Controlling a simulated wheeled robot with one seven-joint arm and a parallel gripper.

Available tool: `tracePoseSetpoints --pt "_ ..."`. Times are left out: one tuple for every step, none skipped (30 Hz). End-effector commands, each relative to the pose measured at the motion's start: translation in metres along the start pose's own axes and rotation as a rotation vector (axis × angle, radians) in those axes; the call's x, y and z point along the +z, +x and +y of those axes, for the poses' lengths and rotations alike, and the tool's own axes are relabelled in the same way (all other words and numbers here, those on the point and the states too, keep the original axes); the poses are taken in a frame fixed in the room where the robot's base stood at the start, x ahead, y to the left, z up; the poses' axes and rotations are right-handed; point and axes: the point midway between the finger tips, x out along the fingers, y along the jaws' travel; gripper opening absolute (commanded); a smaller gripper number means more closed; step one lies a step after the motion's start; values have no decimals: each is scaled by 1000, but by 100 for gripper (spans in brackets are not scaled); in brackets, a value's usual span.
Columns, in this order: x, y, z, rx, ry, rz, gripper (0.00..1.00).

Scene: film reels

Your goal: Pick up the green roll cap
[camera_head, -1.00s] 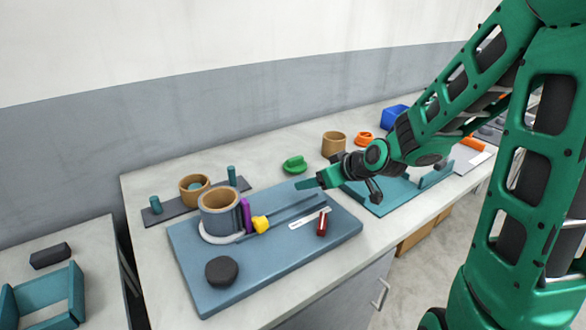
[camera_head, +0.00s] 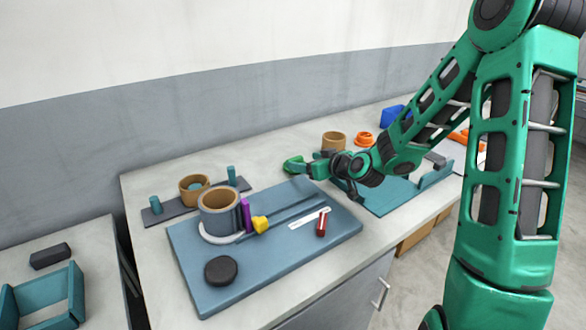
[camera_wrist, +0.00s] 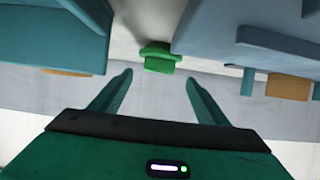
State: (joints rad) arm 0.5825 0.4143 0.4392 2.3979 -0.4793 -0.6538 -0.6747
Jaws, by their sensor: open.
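The green roll cap (camera_head: 293,165) lies on the light countertop behind the blue board, just left of my gripper in the head view. In the wrist view the green roll cap (camera_wrist: 158,57) shows beyond and between my two fingertips, near the top centre. My gripper (camera_head: 308,169) is low over the counter and points left toward the cap. In the wrist view my gripper (camera_wrist: 159,77) is open, with nothing between its fingers. In the head view the arm's end partly hides the space close to the cap, and I cannot tell whether a finger touches it.
A blue board (camera_head: 270,272) with a grey-blue cup (camera_head: 220,224), a black disc (camera_head: 221,270) and a red piece (camera_head: 321,225) lies in front. A tan roll (camera_head: 334,140) and an orange ring (camera_head: 364,139) stand behind my gripper. A teal tray (camera_head: 395,204) is at right.

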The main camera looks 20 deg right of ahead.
Motion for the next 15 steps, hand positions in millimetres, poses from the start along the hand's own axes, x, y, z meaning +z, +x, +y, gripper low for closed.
tracePoseSetpoints --pt "-1 6 0 -2 0 1 69" --pt "0 11 0 -2 1 1 69" --pt "0 17 1 -1 2 0 69" --pt "-1 21 1 -2 2 1 69" --pt "-1 26 1 -2 2 1 69" --pt "0 31 1 -2 1 1 69" --pt "-1 35 1 -3 1 1 69" --pt "-1 38 1 -2 0 1 69" --pt "0 41 1 -1 0 0 69" --pt "0 43 2 -1 0 0 69" --pt "-1 44 2 -1 1 0 69" --pt "-1 46 2 0 1 1 69" --pt "-1 46 2 0 1 1 69" --pt "-1 46 2 0 1 1 69" --pt "-1 46 2 0 1 1 69"
